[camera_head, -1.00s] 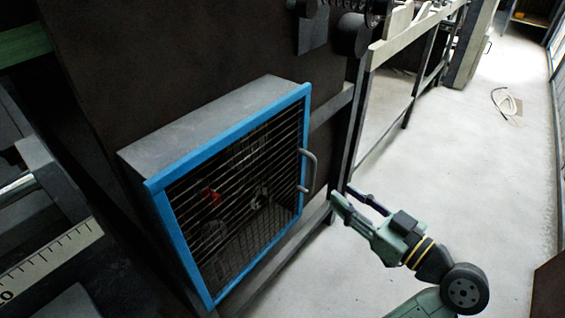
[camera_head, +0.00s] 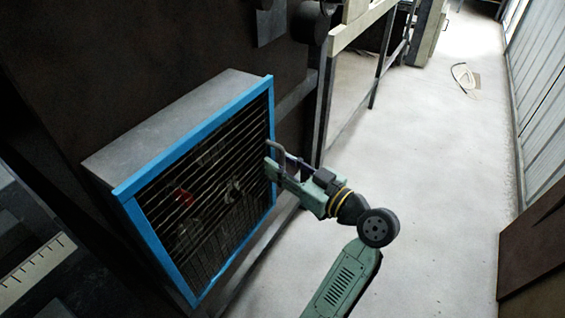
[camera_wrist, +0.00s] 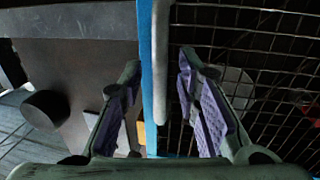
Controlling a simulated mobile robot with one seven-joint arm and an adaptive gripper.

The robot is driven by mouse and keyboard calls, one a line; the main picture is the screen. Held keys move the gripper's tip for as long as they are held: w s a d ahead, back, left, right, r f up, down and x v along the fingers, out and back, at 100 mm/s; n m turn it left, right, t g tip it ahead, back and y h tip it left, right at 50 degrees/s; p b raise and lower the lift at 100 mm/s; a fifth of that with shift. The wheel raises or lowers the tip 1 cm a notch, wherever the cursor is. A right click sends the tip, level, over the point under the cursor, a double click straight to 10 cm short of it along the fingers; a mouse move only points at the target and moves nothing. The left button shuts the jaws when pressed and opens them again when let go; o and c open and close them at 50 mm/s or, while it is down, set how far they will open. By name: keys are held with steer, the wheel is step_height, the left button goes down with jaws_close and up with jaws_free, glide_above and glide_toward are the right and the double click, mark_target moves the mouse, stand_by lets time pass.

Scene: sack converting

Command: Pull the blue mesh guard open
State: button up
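The blue mesh guard (camera_head: 141,233) is a blue frame with dark wire mesh on the front of a grey box, and it looks shut. Its grey bar handle (camera_head: 275,147) is on the frame's right side. My gripper (camera_head: 274,162) is at the handle, partly covering it. In the wrist view, my gripper (camera_wrist: 160,90) is open, with one purple-padded finger on each side of the handle (camera_wrist: 161,60) and the blue frame edge (camera_wrist: 147,75). Gaps show between the pads and the handle. Red and pale parts show dimly behind the mesh.
The grey box (camera_head: 170,120) stands out from a dark machine panel. Pale open floor (camera_head: 420,150) lies to the right, with a coiled hose (camera_head: 463,77) far off. A brown panel (camera_head: 535,240) stands at the lower right.

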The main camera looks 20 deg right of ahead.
jaws_close()
stand_by(0.3)
stand_by(0.6)
